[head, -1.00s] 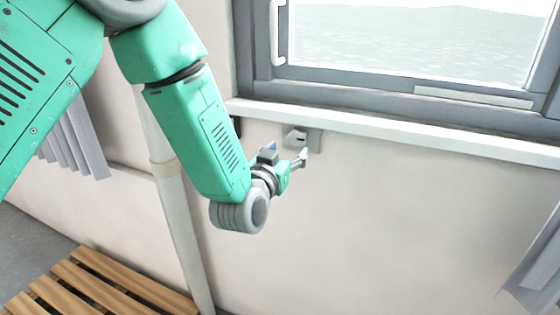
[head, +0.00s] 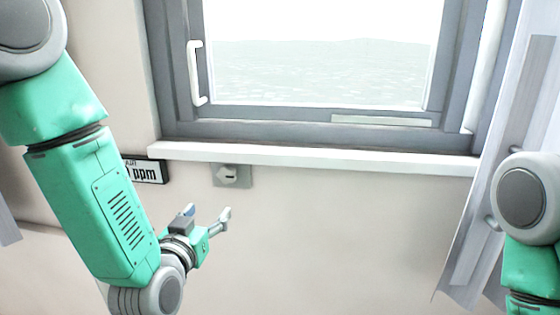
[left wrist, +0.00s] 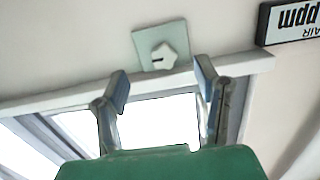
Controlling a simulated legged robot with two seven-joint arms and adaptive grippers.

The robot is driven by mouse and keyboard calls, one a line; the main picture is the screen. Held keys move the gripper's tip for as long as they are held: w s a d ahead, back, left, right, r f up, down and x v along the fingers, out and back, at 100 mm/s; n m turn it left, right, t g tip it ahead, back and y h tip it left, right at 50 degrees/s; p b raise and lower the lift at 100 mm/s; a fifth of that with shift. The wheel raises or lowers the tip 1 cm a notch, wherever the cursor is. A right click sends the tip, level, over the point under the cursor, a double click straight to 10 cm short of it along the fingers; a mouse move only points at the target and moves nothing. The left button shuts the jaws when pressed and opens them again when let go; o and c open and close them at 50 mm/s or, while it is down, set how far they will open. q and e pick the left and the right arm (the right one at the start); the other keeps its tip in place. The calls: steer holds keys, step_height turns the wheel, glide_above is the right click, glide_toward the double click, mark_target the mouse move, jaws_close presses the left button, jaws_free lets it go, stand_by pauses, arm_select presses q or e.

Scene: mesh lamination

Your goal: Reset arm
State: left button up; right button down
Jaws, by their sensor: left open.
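My left arm comes in from the left in the head view, its green links bent at a grey elbow joint. My left gripper (head: 222,219) is open and empty, in front of the wall below the window sill. In the left wrist view its two fingers (left wrist: 160,92) stand apart with nothing between them. A grey wall plate with a light knob (head: 232,175) is just above the gripper in the head view. The same knob (left wrist: 164,56) shows beyond the fingertips in the wrist view, apart from them. My right gripper is out of view; only part of my right arm shows at the right edge.
A white sill (head: 320,160) runs under a grey-framed window (head: 310,118) with a white handle (head: 195,72). A black ppm sign (head: 150,171) hangs left of the plate, partly behind my arm. A grey curtain (head: 480,220) hangs at right.

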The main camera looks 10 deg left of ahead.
arm_select(q)
steer(key=s+a+f+g, duration=0.1)
steer(key=s+f+g, duration=0.25)
steer(key=f, duration=0.35)
steer(key=s+a+f+g+b, duration=0.1)
steer(key=s+f+g, duration=0.1)
steer(key=s+f, duration=0.35)
steer(key=s+a+f+g, duration=0.1)
steer(key=s+f+g, duration=0.1)
steer(key=f, duration=0.7)
steer(key=s+a+f+g, duration=0.1)
steer(key=s+f+g, duration=0.2)
steer(key=s, duration=0.5)
steer(key=s+a+f+g+b, duration=0.1)
steer(key=s+a+f+g, duration=0.1)
steer(key=s+f, duration=0.3)
steer(key=s+a+f+g, duration=0.1)
steer(key=s+f+g, duration=0.3)
steer(key=s, duration=0.6)
steer(key=shift+s+a+f+y, duration=0.3)
steer(key=shift+s+a+f, duration=0.05)
